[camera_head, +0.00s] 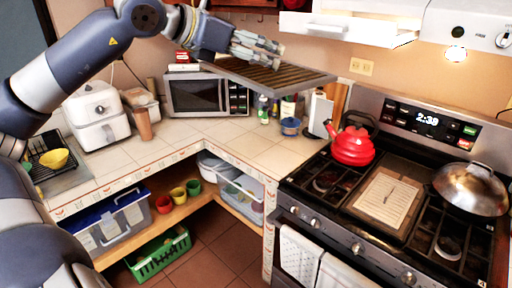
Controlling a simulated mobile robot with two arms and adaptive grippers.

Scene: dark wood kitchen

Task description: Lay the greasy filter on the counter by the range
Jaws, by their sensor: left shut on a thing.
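The greasy filter (290,83) is a flat, brown, slatted panel with a grey frame. It is held in the air above the counter corner, in front of the microwave's upper right. The tiled counter (270,146) runs below the filter and meets the range (330,240) on the right. The filter hides part of the wall and of the things at the back of the counter. My right gripper is not in view.
A red kettle (352,146) and a domed pan (470,188) sit on the range. The front counter tiles are clear. A white hood (365,25) overhangs the range.

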